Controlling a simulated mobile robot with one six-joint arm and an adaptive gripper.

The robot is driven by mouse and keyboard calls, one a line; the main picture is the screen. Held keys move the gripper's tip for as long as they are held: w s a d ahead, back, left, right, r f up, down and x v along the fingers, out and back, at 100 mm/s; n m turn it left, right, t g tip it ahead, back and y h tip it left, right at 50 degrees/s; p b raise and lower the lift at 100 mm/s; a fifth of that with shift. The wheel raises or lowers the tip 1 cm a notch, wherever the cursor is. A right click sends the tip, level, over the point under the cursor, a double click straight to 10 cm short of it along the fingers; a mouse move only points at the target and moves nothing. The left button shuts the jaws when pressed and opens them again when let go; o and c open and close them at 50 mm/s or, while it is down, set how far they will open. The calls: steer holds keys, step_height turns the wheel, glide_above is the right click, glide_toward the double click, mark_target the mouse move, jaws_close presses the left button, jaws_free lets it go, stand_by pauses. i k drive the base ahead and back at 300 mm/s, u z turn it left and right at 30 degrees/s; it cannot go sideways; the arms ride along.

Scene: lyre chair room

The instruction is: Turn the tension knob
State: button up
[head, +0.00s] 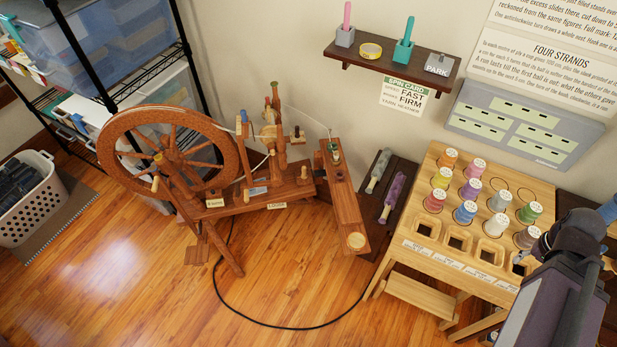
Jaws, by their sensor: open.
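A wooden spinning wheel (168,118) stands on the floor at centre left, with a slanted bench (240,203) and an upright flyer assembly (270,130). A small turned wooden knob (303,173) stands near the bench's right end. It looks like the tension knob, but the small labels (277,205) on the bench are too small to read surely. My gripper (527,258) is at the lower right by the front-right spools, dark and partly hidden. It is open, far right of the wheel and touching no part of it.
A wooden spool stand (412,238) holds several coloured spools. A long wooden arm (343,205) and a dark bench (377,218) with two wound bobbins lie between it and the wheel. A shelf (385,66) hangs above. A black cord (290,327) crosses the floor; the front floor is mostly clear.

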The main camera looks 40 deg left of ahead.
mark_target(303, 175)
steer(key=z, duration=0.25)
steer(key=k, duration=0.55)
steer(key=u, duration=1.8)
steer(key=i, duration=1)
steer(key=z, duration=0.05)
